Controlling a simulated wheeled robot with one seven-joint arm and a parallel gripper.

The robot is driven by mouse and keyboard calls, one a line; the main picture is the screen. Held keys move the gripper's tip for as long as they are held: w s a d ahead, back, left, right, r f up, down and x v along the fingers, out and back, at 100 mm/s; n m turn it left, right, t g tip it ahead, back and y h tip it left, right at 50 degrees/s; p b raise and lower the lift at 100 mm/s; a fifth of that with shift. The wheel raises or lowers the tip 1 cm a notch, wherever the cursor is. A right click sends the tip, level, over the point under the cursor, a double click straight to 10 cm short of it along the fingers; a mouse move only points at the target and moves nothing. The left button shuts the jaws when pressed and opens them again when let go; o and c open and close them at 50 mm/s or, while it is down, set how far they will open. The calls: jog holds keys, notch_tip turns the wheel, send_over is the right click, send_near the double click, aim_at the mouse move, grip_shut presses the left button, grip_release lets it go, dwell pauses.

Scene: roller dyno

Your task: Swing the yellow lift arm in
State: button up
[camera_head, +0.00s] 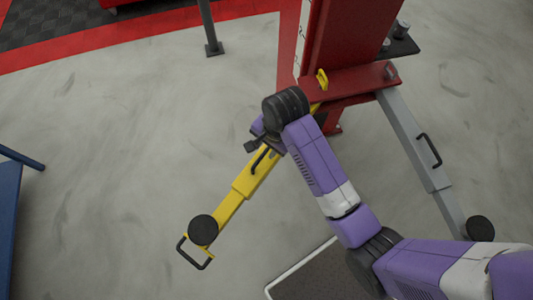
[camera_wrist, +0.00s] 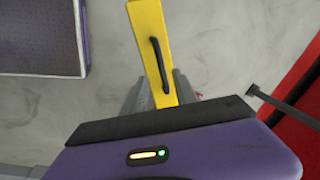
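The yellow lift arm (camera_head: 243,186) slants down and left from the foot of the red lift post (camera_head: 345,35). A round black pad (camera_head: 203,230) and a black end loop sit at its far end. A black handle (camera_head: 259,160) stands on top of the arm, and it also shows in the wrist view (camera_wrist: 160,66). My gripper (camera_head: 254,144) is above the arm close to this handle. In the wrist view its grey fingers (camera_wrist: 157,82) are apart, one on each side of the yellow arm, with nothing visibly clamped. The finger bases are hidden by my wrist.
A grey lift arm (camera_head: 415,145) with its own black handle and pad extends down right from the post. A dark framed plate (camera_head: 318,278) lies on the floor below. A blue bench (camera_head: 8,215) is at the left edge. A thin post (camera_head: 212,30) stands at the top; floor left of the arm is clear.

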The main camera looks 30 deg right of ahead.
aim_at(262, 157)
jog(key=f, duration=0.2)
jog(key=w+f, duration=0.1)
jog(key=f, duration=0.4)
jog(key=shift+w+a, duration=0.2)
jog(key=shift+a, duration=0.05)
grip_shut()
dwell(1.1)
